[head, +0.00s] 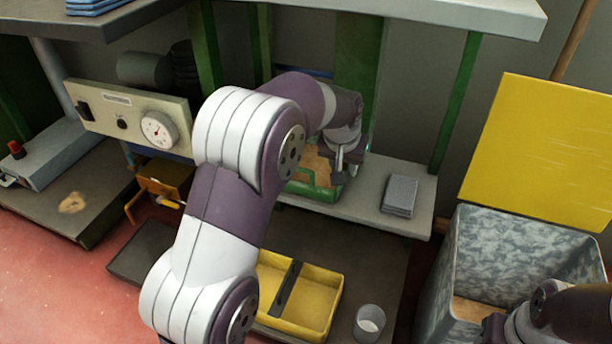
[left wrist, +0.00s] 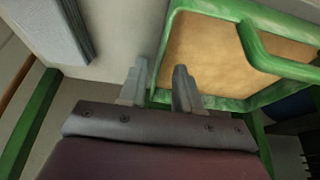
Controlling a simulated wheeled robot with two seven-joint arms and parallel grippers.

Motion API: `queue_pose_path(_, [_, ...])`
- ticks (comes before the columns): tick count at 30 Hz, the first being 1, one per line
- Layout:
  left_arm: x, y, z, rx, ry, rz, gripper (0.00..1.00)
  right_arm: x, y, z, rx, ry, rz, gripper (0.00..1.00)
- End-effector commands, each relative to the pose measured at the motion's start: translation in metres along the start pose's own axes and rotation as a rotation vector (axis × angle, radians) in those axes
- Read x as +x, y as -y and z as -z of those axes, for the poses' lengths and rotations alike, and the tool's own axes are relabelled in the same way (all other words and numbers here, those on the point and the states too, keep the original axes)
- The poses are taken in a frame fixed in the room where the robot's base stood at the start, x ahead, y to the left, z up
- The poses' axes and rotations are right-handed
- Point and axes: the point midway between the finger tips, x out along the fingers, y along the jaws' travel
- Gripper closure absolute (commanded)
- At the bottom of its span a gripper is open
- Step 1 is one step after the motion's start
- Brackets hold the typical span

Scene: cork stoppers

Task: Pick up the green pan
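The green pan (head: 313,192) sits on the light grey shelf, partly hidden behind my left arm. It holds a tan, cork-coloured fill and has a green handle bar across it, seen in the left wrist view (left wrist: 262,52). My left gripper (head: 345,163) is at the pan's right end. In the left wrist view its fingers (left wrist: 160,65) are apart, with the pan's near side wall between them; whether they touch it I cannot tell. My right arm shows at the lower right, but its gripper (head: 495,328) is mostly cut off.
A grey block (head: 399,194) lies on the shelf (head: 368,184) right of the pan. A yellow divided tray (head: 315,304) and a glass (head: 369,322) stand below. A grey bin (head: 505,252) with a yellow panel (head: 545,145) behind is at right. Green posts and an upper shelf bound the space.

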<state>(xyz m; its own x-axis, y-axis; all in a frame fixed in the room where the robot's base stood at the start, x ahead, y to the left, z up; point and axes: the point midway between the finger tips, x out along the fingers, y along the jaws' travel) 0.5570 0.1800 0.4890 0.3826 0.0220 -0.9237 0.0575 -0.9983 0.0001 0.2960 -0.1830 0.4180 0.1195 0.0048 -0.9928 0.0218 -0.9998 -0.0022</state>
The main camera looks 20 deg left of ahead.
Motion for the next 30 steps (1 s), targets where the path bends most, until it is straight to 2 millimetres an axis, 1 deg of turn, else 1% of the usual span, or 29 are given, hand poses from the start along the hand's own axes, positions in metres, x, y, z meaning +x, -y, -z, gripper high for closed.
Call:
queue_pose_path(1, [0.022,-0.002,-0.003,0.001,-0.001,0.000,0.67,0.023,0.000,-0.003,0.000,0.001,0.000,0.57])
queue_pose_path(3, [0.033,-0.002,-0.003,0.000,0.001,0.000,0.67,0.032,0.000,-0.004,0.000,0.001,0.000,0.57])
queue_pose_path(5, [0.037,-0.002,-0.001,0.000,0.000,0.000,0.67,0.034,0.000,-0.004,0.000,0.001,0.000,0.57])
queue_pose_path(10, [0.033,-0.002,0.001,0.000,0.001,0.000,0.67,0.029,0.000,-0.004,0.000,0.001,0.000,0.57])
queue_pose_path(11, [0.033,-0.002,0.001,0.000,0.001,0.000,0.70,0.029,0.000,-0.004,0.000,0.001,0.000,0.57])
queue_pose_path(12, [0.033,-0.002,0.001,0.000,0.001,0.000,0.83,0.029,0.000,-0.004,0.000,0.001,0.000,0.57])
queue_pose_path(13, [0.033,-0.002,0.001,0.000,0.001,0.000,0.93,0.029,0.000,-0.004,0.000,0.001,0.000,0.57])
queue_pose_path(14, [0.033,-0.002,0.001,0.000,0.001,0.000,1.00,0.029,0.000,-0.004,0.000,0.001,0.000,0.57])
queue_pose_path(25, [0.030,-0.002,0.002,0.000,-0.001,0.000,1.00,0.027,0.000,-0.004,0.000,0.001,0.000,0.57])
queue_pose_path(28, [0.021,-0.002,0.006,0.000,-0.001,0.000,1.00,0.018,0.000,-0.002,0.000,0.001,0.000,0.57])
queue_pose_path(30, [0.012,-0.002,0.010,0.000,-0.002,0.000,1.00,0.008,0.000,-0.001,0.000,0.001,0.000,0.57])
